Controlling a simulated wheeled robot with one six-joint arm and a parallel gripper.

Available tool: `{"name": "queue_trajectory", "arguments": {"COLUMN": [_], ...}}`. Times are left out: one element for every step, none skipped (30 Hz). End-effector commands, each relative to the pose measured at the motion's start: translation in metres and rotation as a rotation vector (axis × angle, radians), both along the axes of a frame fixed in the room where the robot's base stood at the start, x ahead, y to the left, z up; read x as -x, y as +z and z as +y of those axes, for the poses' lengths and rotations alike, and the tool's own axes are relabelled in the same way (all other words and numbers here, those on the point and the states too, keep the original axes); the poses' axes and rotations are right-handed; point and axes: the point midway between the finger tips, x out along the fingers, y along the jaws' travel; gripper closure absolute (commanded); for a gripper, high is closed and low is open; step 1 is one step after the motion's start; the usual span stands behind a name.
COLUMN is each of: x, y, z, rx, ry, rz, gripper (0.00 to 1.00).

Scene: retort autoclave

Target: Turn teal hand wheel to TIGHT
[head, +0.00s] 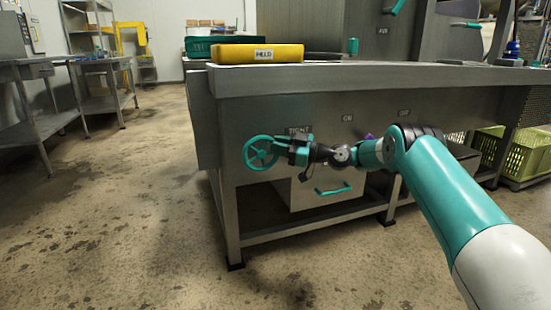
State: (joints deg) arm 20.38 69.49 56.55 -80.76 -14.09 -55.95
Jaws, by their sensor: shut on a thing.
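The teal hand wheel (261,153) is a spoked ring on the front face of the steel bench, near its left end. The label TIGHT (299,130) is on the panel just to the upper right of the wheel. My gripper (281,151) reaches in from the right and is shut on the wheel's right-hand rim. The fingertips cover that part of the rim, so the exact contact is hard to see. My arm comes from the lower right of the head view.
The yellow HELD block (257,54) lies on the bench top (400,76). Green crates (507,155) stand at the right. The floor left of the bench is clear.

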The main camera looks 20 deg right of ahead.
Motion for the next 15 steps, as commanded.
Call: {"name": "queue_trajectory", "arguments": {"x": [-0.002, -0.002, -0.002, -0.002, -0.002, -0.002, -0.002, -0.002, -0.002, -0.002, -0.003, -0.003, -0.003, -0.003, -0.003], "y": [-0.016, -0.018, -0.021, -0.022, -0.024, -0.026, -0.028, -0.029, -0.031, -0.031, -0.032, -0.033, -0.034, -0.034, -0.035], "z": [-0.006, -0.007, -0.007, -0.008, -0.008, -0.008, -0.009, -0.009, -0.009, -0.009, -0.009, -0.009, -0.008, -0.008, -0.008], "rx": [-0.032, -0.054, -0.084, -0.107, -0.13, -0.161, -0.183, -0.207, -0.236, -0.258, -0.28, -0.309, -0.331, -0.35, -0.377], "ry": [-0.017, -0.017, -0.018, -0.017, -0.017, -0.018, -0.017, -0.018, -0.018, -0.018, -0.018, -0.017, -0.018, -0.017, -0.016], "rz": [-0.007, -0.007, -0.007, -0.006, -0.007, -0.008, -0.007, -0.006, -0.007, -0.007, -0.005, -0.004, -0.005, -0.003, -0.003], "gripper": [1.0, 1.0, 1.0, 1.0, 1.0, 1.0, 1.0, 1.0, 1.0, 1.0, 1.0, 1.0, 1.0, 1.0, 1.0]}}
